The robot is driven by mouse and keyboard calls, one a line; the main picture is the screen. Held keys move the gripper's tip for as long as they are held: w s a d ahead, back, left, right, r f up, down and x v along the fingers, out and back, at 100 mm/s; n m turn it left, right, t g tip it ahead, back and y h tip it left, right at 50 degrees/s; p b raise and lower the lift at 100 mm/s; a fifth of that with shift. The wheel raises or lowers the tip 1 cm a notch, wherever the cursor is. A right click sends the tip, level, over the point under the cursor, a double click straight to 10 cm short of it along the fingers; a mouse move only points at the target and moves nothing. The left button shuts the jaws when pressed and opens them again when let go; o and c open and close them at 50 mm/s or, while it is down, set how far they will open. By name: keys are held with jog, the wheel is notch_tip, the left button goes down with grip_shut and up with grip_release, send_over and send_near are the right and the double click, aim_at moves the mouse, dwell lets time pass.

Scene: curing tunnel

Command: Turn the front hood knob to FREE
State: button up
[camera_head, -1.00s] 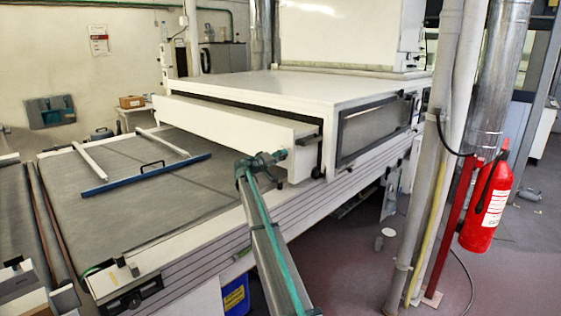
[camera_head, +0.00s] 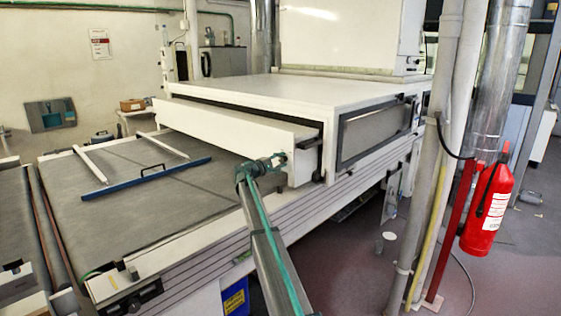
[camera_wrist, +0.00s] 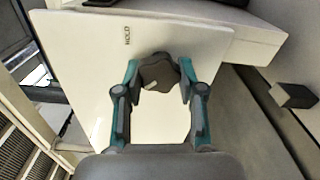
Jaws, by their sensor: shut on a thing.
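The front hood knob (camera_wrist: 160,72) is a dark grey lobed knob on the white end face of the hood (camera_wrist: 90,60). In the wrist view it sits between the fingertips of my gripper (camera_wrist: 158,82), which is shut on it. A light mark shows on the knob's lower left edge. The word HOLD is printed on the panel at the upper left of the knob; I see no FREE label. In the head view my gripper (camera_head: 278,160) is at the near end of the white front hood (camera_head: 225,130), and the knob is hidden there.
The conveyor belt (camera_head: 130,190) runs below the hood, with a blue bar (camera_head: 145,177) lying on it. A side window (camera_head: 375,133) is right of my gripper. Grey pipes (camera_head: 430,170) and a red fire extinguisher (camera_head: 487,210) stand farther right.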

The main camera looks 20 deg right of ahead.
dwell(0.5)
jog(key=o, duration=1.2)
jog(key=shift+c, duration=0.2)
jog(key=v, duration=1.2)
jog(key=shift+r, duration=0.1)
